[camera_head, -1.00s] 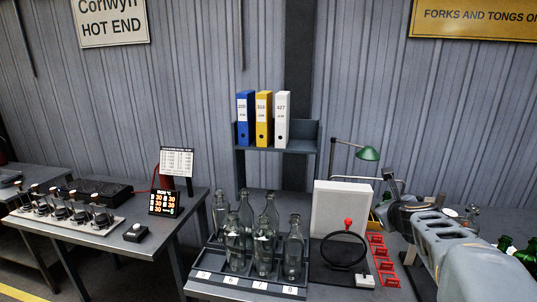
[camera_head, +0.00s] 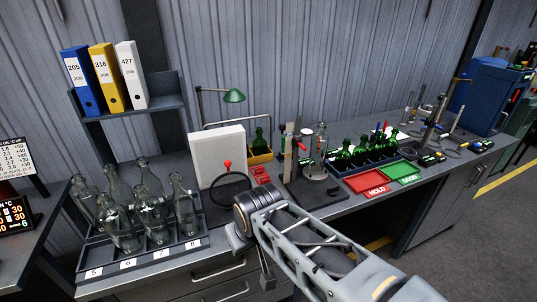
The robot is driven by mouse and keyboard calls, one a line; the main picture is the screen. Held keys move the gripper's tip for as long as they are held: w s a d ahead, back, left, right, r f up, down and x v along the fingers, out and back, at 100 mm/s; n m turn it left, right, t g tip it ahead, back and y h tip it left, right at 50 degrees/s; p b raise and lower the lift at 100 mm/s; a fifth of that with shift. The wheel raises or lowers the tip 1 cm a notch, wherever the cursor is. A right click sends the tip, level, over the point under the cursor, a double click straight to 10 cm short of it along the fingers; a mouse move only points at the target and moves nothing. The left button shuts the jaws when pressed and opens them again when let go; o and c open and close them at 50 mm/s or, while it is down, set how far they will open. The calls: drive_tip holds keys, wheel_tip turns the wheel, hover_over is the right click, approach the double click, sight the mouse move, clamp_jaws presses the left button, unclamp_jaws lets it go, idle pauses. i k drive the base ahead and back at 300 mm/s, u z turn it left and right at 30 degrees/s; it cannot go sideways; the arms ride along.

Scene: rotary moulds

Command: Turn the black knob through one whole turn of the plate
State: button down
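I cannot make out the black knob or its plate in the present view. My arm reaches in from the lower right, and its jointed end is in front of the bench near the black ring stand. I cannot make out the fingertips of my gripper, so its opening and anything between its fingers are unclear. A dark part hangs below the arm's end, in front of the drawers.
A rack (camera_head: 165,254) of clear bottles stands left of my arm. A white panel (camera_head: 217,157) and black ring (camera_head: 231,186) stand behind it. Red tray (camera_head: 367,183), green tray (camera_head: 402,171) and green bottles (camera_head: 343,159) lie right. Floor at right is open.

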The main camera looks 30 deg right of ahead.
sight(332, 190)
drive_tip(key=z, duration=0.6)
drive_tip(key=k, duration=0.15)
drive_tip(key=z, duration=0.7)
drive_tip(key=i, duration=0.6)
drive_tip(key=u, duration=0.15)
